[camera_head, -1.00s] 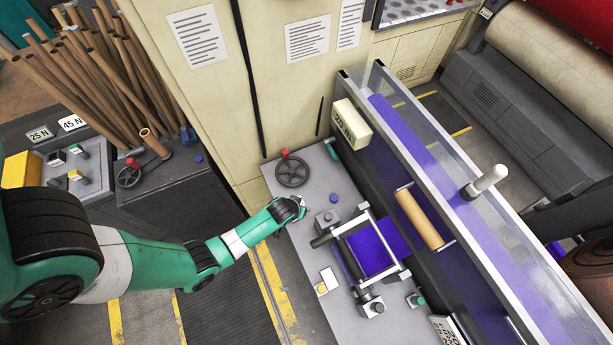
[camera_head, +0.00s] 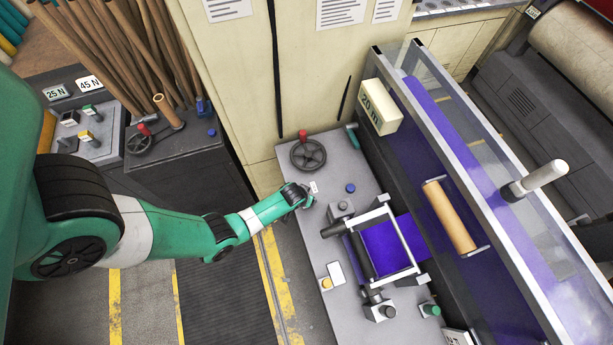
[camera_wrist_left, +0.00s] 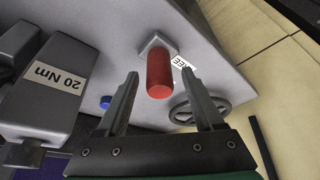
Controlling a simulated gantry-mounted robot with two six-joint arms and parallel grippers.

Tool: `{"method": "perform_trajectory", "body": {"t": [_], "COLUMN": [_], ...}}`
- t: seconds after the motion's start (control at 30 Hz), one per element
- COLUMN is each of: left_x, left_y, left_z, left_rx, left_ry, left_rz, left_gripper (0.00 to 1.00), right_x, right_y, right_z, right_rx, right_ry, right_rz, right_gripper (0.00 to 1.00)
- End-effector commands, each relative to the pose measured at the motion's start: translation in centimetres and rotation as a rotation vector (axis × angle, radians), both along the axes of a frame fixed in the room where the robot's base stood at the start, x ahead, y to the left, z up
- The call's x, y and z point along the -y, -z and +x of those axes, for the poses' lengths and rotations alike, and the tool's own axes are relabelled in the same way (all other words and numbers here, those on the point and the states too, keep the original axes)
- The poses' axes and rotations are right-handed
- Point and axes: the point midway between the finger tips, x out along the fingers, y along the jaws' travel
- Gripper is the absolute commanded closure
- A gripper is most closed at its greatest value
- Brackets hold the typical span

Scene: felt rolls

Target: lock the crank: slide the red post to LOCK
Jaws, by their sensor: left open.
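The red post (camera_wrist_left: 159,75) is a short red cylinder on a grey block (camera_wrist_left: 157,45) in the left wrist view. A white label (camera_wrist_left: 183,63), partly covered and reading something like FREE, lies beside it. My left gripper (camera_wrist_left: 160,72) is open, its fingers on either side of the post in the picture; I cannot tell if they touch it. In the head view the left gripper (camera_head: 306,196) is low over the grey bench top (camera_head: 318,240) and the post is hidden. The spoked crank wheel (camera_head: 308,154) has a red knob (camera_head: 302,134). My right gripper is not in view.
A blue button (camera_head: 350,188) and the roller frame (camera_head: 384,249) with purple felt lie right of the left gripper. A 20 Nm block (camera_wrist_left: 40,88) stands at left in the wrist view. A clear-walled trough (camera_head: 470,190) bounds the bench at right.

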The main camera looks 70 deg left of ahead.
Motion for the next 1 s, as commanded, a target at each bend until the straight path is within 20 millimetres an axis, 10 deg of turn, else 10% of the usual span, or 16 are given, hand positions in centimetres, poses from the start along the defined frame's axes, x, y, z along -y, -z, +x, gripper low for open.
{"method": "perform_trajectory", "body": {"t": [0.37,0.77,1.0], "left_x": [-0.29,-0.29,-0.28], "left_y": [0.84,0.85,0.85], "left_z": [0.31,0.30,0.31], "left_rx": [0.001,0.001,0.001], "left_ry": [0.000,0.000,0.000], "left_rz": [0.000,0.000,0.000], "left_gripper": [0.31,1.00,1.00], "right_x": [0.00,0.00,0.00], "right_y": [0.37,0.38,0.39], "right_z": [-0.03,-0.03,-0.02], "right_rx": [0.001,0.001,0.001], "right_ry": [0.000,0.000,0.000], "right_rz": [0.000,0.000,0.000], "right_gripper": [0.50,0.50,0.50]}}
